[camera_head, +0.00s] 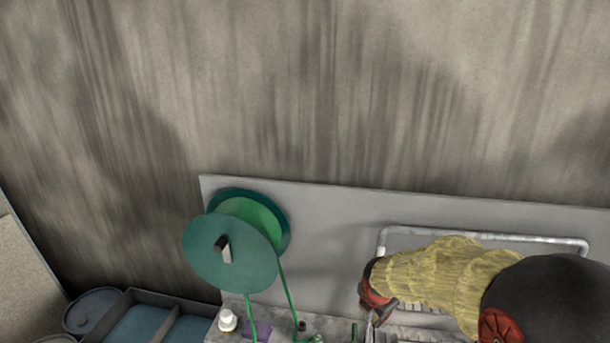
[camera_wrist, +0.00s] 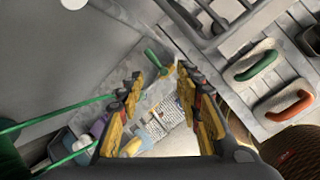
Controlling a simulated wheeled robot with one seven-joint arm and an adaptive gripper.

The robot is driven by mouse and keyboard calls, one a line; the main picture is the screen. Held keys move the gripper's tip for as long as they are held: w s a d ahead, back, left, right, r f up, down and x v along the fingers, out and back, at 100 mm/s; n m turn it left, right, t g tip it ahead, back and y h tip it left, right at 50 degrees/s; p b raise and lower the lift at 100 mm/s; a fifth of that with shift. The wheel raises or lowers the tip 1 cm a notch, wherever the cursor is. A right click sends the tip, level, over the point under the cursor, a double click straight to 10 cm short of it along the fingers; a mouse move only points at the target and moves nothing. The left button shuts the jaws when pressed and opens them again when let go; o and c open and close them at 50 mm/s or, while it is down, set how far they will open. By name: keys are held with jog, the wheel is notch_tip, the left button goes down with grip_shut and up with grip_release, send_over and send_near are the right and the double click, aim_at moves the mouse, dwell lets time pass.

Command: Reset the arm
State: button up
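My arm, in a yellow sleeve, reaches in from the right of the head view. My gripper (camera_head: 372,292) is at its left end, partly cut off from clear sight, above the worktop. In the wrist view my gripper (camera_wrist: 160,75) has its two yellow and black fingers spread apart. Nothing is between them. Below the gap lie a printed sheet (camera_wrist: 155,124) and a green-handled tool (camera_wrist: 154,59), both apart from the fingers as far as I can tell.
A green reel (camera_head: 228,255) with green line stands left of my gripper. A white-capped bottle (camera_head: 227,320) and a purple item (camera_head: 257,330) are below it. Blue bins (camera_head: 145,322) are at lower left.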

jog(key=s+r+m+b, duration=0.2)
jog(key=s+m+b, duration=0.1)
jog(key=s+m, duration=0.5)
jog(key=s+r+m+b, duration=0.2)
jog(key=s+m+b, duration=0.1)
jog(key=s+m, duration=0.6)
jog(key=s+r+m+y+b, duration=0.1)
jog(key=s+r+m+b, duration=0.2)
jog(key=s+m, duration=0.5)
jog(key=s+b, duration=0.1)
jog(key=s, duration=0.4)
jog(key=shift+s+t, duration=0.3)
jog(key=shift+t, duration=0.1)
